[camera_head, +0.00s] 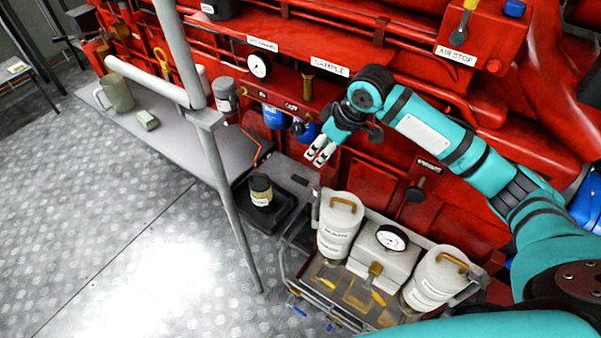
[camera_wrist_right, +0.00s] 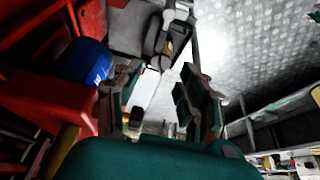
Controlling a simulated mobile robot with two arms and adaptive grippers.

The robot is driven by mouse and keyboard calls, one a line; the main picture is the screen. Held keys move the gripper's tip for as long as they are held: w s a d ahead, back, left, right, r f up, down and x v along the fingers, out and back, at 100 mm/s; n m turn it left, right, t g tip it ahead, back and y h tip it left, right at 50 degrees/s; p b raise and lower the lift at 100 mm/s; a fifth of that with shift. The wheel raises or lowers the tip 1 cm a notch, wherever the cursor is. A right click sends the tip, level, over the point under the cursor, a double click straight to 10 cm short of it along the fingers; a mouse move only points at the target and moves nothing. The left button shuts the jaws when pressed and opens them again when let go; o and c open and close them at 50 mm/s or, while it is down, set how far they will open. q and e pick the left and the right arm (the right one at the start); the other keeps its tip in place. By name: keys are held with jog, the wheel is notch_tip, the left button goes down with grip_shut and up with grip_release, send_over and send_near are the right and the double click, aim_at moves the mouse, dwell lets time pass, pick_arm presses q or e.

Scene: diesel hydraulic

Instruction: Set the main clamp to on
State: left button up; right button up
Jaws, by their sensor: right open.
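I cannot tell which part is the main clamp; no label reading that is legible in either view. My right gripper (camera_head: 319,154) is in the middle of the head view, in front of the red machine (camera_head: 370,165). In the right wrist view its two fingers (camera_wrist_right: 165,98) stand apart with nothing held between them. A black knob (camera_head: 415,194) sits on the red machine, right of and below the gripper, under a small label too small to read. My left gripper does not show.
Blue filters (camera_head: 273,116) hang just left of my right gripper. A cart with two pale canisters (camera_head: 340,222) and a gauge box (camera_head: 385,250) stands below. A grey bench (camera_head: 185,145) and an upright grey post (camera_head: 228,190) are at left. Open floor (camera_head: 150,265) lies front left.

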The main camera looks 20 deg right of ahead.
aim_at(299, 179)
jog(key=x, duration=1.5)
jog(key=shift+f+p, duration=0.3)
grip_shut()
